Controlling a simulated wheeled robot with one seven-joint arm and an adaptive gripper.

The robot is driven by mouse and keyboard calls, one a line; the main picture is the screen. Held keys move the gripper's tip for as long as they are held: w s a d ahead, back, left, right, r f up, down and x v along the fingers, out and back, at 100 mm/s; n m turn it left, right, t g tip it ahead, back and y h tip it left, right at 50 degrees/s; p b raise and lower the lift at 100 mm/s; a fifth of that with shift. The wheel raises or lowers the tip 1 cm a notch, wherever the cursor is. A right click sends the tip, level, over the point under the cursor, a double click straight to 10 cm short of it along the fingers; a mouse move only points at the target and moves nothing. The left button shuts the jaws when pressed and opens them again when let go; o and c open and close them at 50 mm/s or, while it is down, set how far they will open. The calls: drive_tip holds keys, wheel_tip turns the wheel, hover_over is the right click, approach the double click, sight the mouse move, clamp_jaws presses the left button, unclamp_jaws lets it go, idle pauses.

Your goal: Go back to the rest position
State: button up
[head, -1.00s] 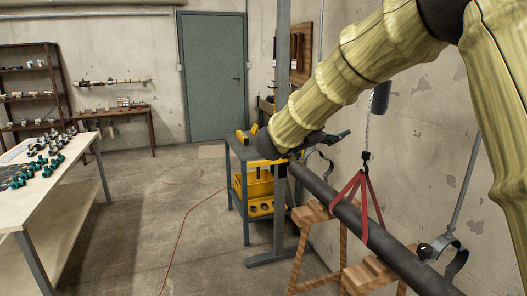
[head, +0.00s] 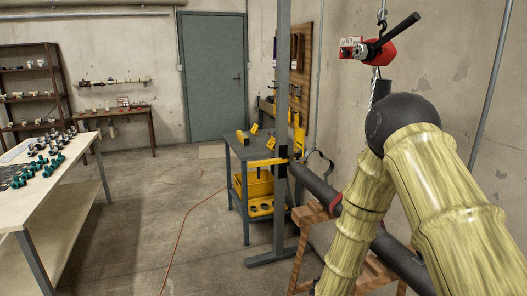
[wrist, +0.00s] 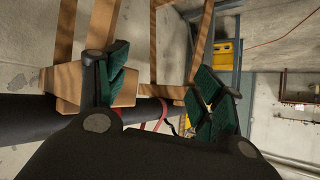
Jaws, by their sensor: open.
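My gripper (wrist: 163,78) shows in the wrist view with its two green-padded fingers spread apart. I see nothing held between them. In the head view my arm is folded at the right and the gripper itself is out of sight. The dark pipe (head: 316,184) runs along the right wall, partly hidden behind my arm. In the wrist view the pipe (wrist: 48,108) lies beyond the fingers, with the red sling (wrist: 163,115) by it. I cannot tell the gap between fingers and pipe, but they look apart.
A red hoist (head: 378,50) hangs over my arm. A wooden trestle (head: 308,218) stands under the pipe. A blue-grey bench (head: 238,150) with yellow parts stands behind a grey post (head: 281,120). A white table (head: 75,190) is at the left.

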drive_tip(key=s+f+n+g+y, duration=0.2)
drive_tip(key=s+f+g, duration=0.1)
drive_tip(key=s+f, duration=0.75)
drive_tip(key=s+f+n+g+y, duration=0.1)
drive_tip(key=s+f+g, duration=0.2)
drive_tip(key=s, duration=1.3)
drive_tip(key=s+d+f+n+g+y, duration=0.1)
drive_tip(key=s+f+g, duration=0.3)
drive_tip(key=s, duration=1.2)
drive_tip(key=shift+d+f+n, duration=0.2)
drive_tip(key=shift+f+n, duration=0.55)
drive_tip(key=shift+n, duration=0.05)
